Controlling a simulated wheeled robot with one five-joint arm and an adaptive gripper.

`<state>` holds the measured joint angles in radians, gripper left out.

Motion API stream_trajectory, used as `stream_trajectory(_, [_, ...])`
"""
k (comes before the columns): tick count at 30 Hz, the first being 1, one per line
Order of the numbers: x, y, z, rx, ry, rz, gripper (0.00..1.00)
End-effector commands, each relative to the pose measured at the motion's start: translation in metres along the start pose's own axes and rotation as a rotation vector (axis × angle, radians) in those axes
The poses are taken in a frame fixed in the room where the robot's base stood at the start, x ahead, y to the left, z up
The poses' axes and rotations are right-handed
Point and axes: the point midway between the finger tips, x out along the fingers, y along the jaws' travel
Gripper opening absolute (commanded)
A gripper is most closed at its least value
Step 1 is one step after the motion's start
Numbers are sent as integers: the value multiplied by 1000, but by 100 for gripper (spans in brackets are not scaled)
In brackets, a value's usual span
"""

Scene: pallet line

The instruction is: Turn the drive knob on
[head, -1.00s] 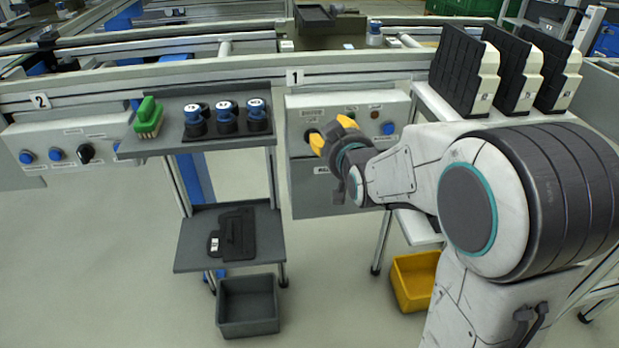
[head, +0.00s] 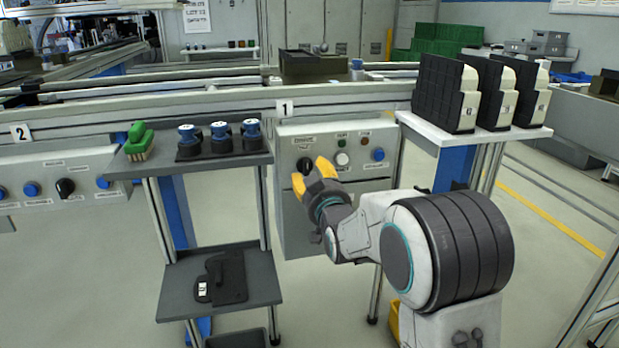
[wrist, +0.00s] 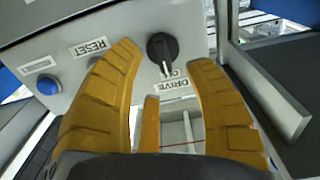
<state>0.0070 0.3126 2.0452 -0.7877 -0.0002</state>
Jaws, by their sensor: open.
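The black drive knob (head: 304,165) is on the grey panel (head: 290,215) under sign 1. In the wrist view the knob (wrist: 162,50) shows between my fingertips, beyond them, above a label reading DRIVE (wrist: 172,90). A pale pointer mark on it faces down in that picture; the smaller lettering beside it is not readable. My gripper (head: 315,176), with yellow fingers, is open and empty in front of the panel, just below and right of the knob in the head view. It also shows in the wrist view (wrist: 166,55). I see no clear contact with the knob.
A white button (head: 342,159) and a blue button (head: 379,154) sit right of the knob. A shelf (head: 258,159) with blue-topped parts and a green brush (head: 139,138) stands left. Another panel (head: 105,160) with a similar black knob (head: 66,187) is farther left.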

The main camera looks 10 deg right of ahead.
Motion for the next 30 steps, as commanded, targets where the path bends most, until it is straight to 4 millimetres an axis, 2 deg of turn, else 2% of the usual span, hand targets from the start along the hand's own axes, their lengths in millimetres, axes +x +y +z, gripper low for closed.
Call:
stream_trajectory(1, [5, 0, 4, 0, 2, 0, 48])
stream_trajectory(12, [33, 0, 0, 0, 0, 0, 48])
stream_trajectory(26, [39, 0, 0, 0, -1, 0, 48])
stream_trajectory(27, [39, 0, 0, 0, -1, 0, 51])
stream_trajectory(30, [39, 0, 0, 0, -1, 0, 42])
